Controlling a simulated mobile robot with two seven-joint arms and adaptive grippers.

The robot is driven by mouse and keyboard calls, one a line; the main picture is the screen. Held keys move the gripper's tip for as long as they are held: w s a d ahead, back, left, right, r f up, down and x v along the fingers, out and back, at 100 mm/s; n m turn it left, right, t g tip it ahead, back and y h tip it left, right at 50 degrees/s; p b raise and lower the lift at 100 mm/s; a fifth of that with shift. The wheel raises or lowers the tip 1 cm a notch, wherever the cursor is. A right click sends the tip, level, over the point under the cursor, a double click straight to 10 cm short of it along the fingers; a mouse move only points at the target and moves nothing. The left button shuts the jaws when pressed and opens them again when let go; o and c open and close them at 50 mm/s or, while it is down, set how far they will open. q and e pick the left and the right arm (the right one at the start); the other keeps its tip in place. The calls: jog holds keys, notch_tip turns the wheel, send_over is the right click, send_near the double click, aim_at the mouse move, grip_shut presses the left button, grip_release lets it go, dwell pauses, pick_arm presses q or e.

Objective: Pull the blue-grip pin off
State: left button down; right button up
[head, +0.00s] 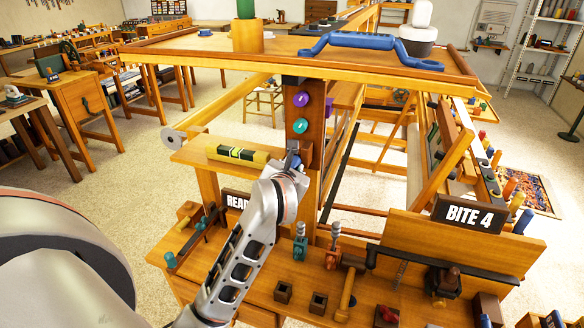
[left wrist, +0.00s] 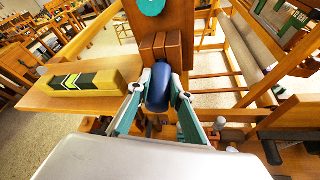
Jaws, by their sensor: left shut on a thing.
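The blue grip of the pin (left wrist: 159,88) sits between the fingers of my left gripper (left wrist: 157,105) in the left wrist view. The fingers are shut on it, one on each side. Behind the grip is a brown grooved block on the front of the wooden post (left wrist: 178,15). I cannot tell how deep the pin sits, as the grip hides its shaft. In the head view my left gripper (head: 291,163) is at the post, below a purple knob (head: 301,99) and a teal knob (head: 300,125). My right gripper is not in view.
A shelf with a yellow and black level (head: 238,154) is left of the gripper. Below are a bench with small red and teal-based tools, and a "BITE 4" sign (head: 469,213) at right. A blue handle (head: 371,47) lies on the top board.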

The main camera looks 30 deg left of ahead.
pick_arm(q)
jog(key=s+d+p, duration=0.1)
jog(key=s, duration=0.6)
jog(key=shift+d, duration=0.4)
dwell(0.3)
dwell(0.4)
